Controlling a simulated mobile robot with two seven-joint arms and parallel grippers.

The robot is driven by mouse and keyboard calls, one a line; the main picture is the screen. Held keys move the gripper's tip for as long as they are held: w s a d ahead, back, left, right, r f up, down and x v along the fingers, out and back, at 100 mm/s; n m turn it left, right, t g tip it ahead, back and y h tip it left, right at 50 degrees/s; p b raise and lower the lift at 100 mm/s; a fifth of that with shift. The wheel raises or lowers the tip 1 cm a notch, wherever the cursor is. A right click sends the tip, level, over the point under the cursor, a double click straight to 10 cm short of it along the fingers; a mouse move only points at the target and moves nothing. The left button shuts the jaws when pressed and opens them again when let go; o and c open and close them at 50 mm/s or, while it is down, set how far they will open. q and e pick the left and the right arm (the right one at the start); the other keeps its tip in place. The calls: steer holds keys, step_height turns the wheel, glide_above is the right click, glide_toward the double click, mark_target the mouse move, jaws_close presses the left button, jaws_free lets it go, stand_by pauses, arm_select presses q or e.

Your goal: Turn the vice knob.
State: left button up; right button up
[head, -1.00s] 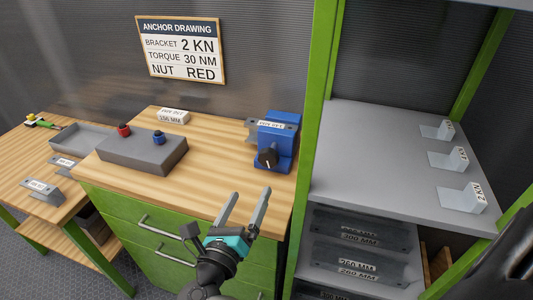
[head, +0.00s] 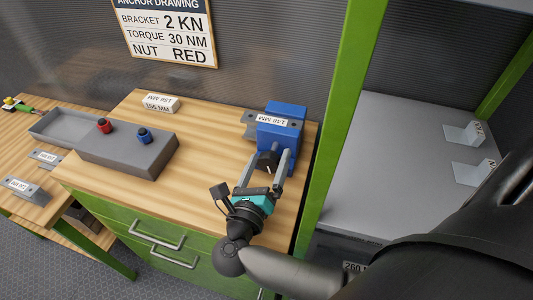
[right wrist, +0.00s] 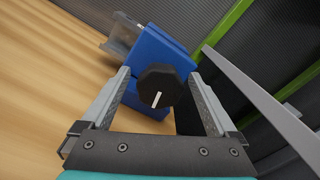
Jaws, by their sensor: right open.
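The blue vice (head: 280,125) stands at the right end of the wooden bench, with a grey bracket labelled 148 MM (head: 270,120) in its jaws. Its black knob (head: 267,162) faces my right gripper (head: 266,162). In the right wrist view the black knob (right wrist: 159,87) shows a white mark and lies between the two open fingers, with a gap on each side. The blue vice body (right wrist: 155,50) is behind it. My left gripper is not in view.
A grey block with a red and a blue nut (head: 128,150) sits left on the bench. A label block (head: 160,104) stands behind it. The green shelf post (head: 340,130) rises close to the right of the vice. The bench middle is clear.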

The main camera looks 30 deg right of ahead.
steer(key=shift+c, duration=1.3)
steer(key=c, duration=1.1)
steer(key=n+p, duration=0.2)
steer(key=n, duration=0.1)
steer(key=shift+a+r+n, duration=0.1)
steer(key=shift+n, duration=0.2)
steer(key=shift+n+p, duration=1.15)
steer(key=shift+n, duration=0.35)
